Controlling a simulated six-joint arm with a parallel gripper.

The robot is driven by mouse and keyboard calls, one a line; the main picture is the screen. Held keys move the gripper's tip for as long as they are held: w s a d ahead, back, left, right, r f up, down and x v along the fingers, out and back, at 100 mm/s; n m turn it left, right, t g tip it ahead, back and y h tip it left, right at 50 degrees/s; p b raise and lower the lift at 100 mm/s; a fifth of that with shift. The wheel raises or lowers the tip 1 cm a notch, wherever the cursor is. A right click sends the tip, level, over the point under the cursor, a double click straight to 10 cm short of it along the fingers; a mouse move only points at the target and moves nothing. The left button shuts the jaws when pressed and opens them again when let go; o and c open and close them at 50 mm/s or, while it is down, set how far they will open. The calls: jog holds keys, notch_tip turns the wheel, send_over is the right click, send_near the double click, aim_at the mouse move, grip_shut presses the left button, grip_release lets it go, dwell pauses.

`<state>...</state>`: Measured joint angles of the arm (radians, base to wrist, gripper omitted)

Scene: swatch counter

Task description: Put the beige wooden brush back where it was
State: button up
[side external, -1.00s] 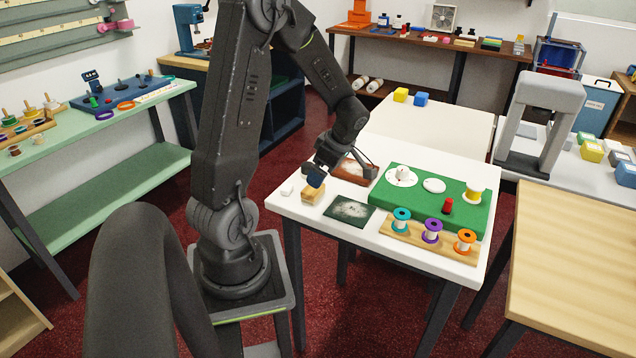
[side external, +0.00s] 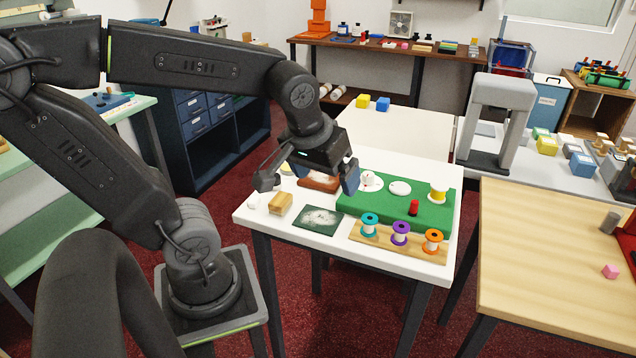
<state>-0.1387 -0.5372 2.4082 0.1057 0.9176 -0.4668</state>
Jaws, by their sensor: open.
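The beige wooden brush (side external: 280,204) lies on the white table (side external: 262,222) near its left end, to the left of a dark green swatch (side external: 318,219) with a pale dusty patch. My gripper (side external: 308,183) is open and empty. Its jaws are spread wide above the table, one finger behind and left of the brush, the other near the green mat. The brush is apart from the jaws. A reddish-brown swatch (side external: 318,182) is partly hidden behind the gripper.
A small white piece (side external: 253,201) sits left of the brush. The green mat (side external: 385,208) carries white discs, a red piece and a yellow spool. A wooden rack (side external: 385,240) holds teal, purple and orange spools in front of it. A grey arch (side external: 500,115) stands behind right.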

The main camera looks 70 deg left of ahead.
jog(key=s+d+m, duration=0.1)
jog(key=m, duration=0.1)
jog(key=s+d+r+m+t+h, duration=0.1)
jog(key=d+m, duration=0.1)
jog(key=s+d+m, duration=0.1)
jog(key=m, duration=0.1)
jog(key=shift+s+d+r+t+h, duration=0.1)
jog(key=shift+d+r+t+h, duration=0.2)
jog(key=shift+d+t, duration=0.1)
